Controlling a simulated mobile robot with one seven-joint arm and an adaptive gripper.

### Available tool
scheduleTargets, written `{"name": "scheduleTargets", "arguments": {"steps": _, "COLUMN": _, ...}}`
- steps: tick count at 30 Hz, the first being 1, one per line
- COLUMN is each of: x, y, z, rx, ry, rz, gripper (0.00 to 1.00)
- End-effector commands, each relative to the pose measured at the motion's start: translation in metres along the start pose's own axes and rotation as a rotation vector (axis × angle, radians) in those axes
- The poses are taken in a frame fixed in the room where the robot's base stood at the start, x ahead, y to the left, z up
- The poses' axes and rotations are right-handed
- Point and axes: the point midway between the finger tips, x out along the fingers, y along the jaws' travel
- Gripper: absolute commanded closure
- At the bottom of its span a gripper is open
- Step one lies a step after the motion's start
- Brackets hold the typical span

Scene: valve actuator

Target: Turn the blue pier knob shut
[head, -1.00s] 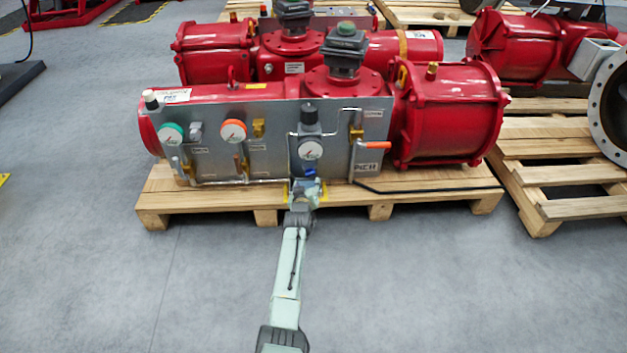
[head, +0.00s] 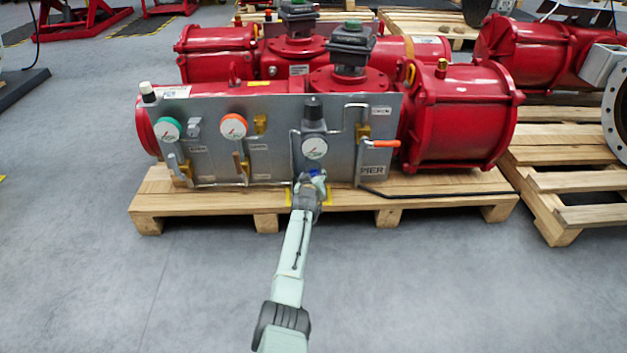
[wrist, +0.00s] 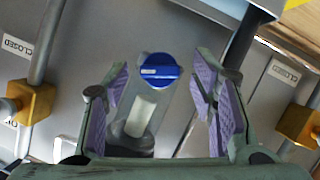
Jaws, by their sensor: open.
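The blue knob (wrist: 159,71) is a round cap with a white mark at its left. In the wrist view it sits between and just beyond the fingertips of my gripper (wrist: 163,82). The gripper is open, with purple-padded fingers on both sides of the knob, and I see gaps on each side. In the head view the knob (head: 318,182) is a small blue patch below the middle gauge, partly hidden by my gripper (head: 312,185). The word PIER shows on the panel (head: 268,168) to its right.
Yellow valve fittings (wrist: 35,103) with CLOSED labels flank the knob in the wrist view, and pipes run close by. An orange-handled lever (head: 382,143) is to the upper right. The red actuator (head: 460,115) rests on a wooden pallet (head: 440,200). The grey floor in front is open.

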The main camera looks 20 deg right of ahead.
Motion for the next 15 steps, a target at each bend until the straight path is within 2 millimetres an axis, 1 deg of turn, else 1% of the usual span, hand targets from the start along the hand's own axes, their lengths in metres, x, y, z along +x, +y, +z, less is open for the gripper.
{"name": "scheduleTargets", "arguments": {"steps": 3, "x": -0.0002, "y": 0.0002, "z": -0.0001, "rx": 0.000, "ry": 0.000, "rz": 0.000, "gripper": 0.48}}
{"name": "scheduleTargets", "arguments": {"steps": 15, "x": -0.0002, "y": 0.0001, "z": 0.0000, "rx": 0.000, "ry": 0.000, "rz": 0.000, "gripper": 0.75}}
